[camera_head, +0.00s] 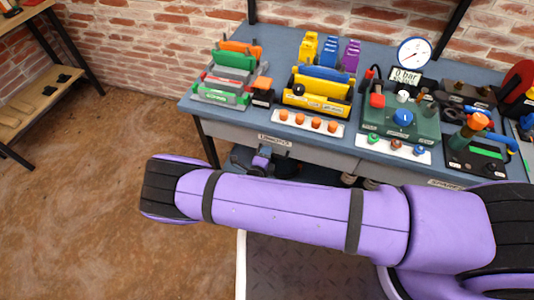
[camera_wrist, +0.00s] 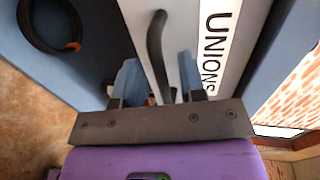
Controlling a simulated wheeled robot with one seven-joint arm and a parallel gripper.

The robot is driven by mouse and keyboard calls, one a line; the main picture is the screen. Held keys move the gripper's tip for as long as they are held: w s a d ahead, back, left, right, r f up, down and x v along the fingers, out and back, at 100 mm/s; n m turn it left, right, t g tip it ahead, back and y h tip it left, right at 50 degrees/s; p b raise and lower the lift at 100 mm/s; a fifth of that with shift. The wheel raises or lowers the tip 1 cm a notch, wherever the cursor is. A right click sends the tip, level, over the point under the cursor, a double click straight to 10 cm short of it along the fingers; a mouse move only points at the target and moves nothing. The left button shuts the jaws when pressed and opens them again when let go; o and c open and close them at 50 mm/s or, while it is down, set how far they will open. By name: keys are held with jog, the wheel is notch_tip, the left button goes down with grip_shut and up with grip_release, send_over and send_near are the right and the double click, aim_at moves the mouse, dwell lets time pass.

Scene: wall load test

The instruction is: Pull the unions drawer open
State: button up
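The unions drawer (camera_head: 275,141) is under the front edge of the blue bench, its label partly readable in the head view. Its front looks flush with the bench. In the wrist view its pale front (camera_wrist: 185,30) carries a white UNIONS label (camera_wrist: 218,45) and a dark bar handle (camera_wrist: 157,55). My gripper (camera_wrist: 160,82) is at the drawer front with its two blue fingers apart, one on each side of the handle's near end. I see a gap on both sides of the handle; contact is not clear. My arm hides most of the gripper in the head view.
The blue bench top (camera_head: 215,60) holds coloured racks, a green test block (camera_head: 400,122) and a pressure gauge (camera_head: 414,53). A dark coil (camera_wrist: 50,25) lies on a blue surface beside the drawer. A wooden shelf (camera_head: 35,100) stands far left. Floor left of the bench is clear.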

jog(key=shift+w+d, duration=0.2)
jog(key=shift+w, duration=0.3)
grip_shut()
jog(key=shift+f, duration=0.1)
